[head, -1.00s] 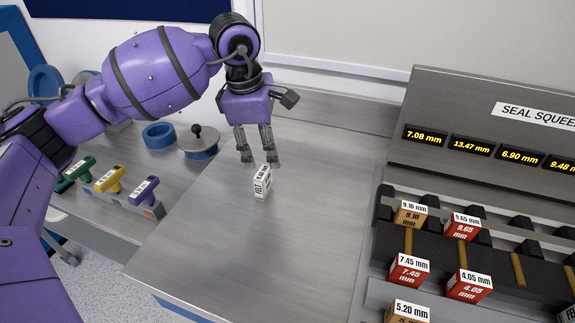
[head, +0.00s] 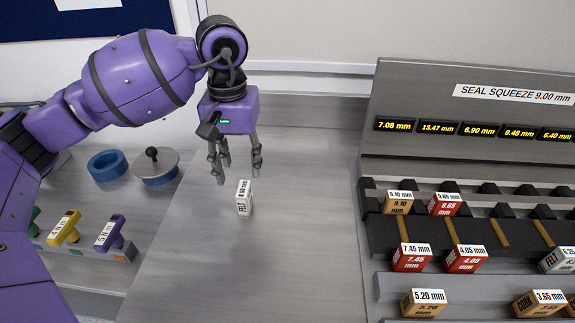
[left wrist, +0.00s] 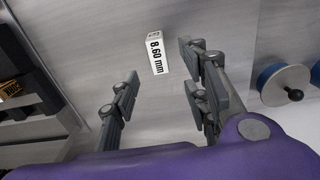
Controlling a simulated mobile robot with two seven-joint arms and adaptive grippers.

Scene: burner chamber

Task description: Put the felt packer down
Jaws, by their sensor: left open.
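The felt packer (head: 244,198) is a small white block with black lettering. In the left wrist view the packer (left wrist: 157,54) reads 8.60 mm and lies beyond the fingertips. My left gripper (head: 239,178) is open and empty, with its fingers pointing down just above and behind the packer. In the left wrist view my left gripper (left wrist: 160,85) shows its fingers wide apart, with nothing between them. My right gripper is not in view.
At right stands the SEAL SQUEEZE rig (head: 470,90) with lit readouts. Orange (head: 398,202), red (head: 411,257) and white (head: 557,260) blocks sit on it. At left are a blue ring (head: 107,165), a knobbed disc (head: 156,165) and coloured handles (head: 108,235). The bench around the packer is clear.

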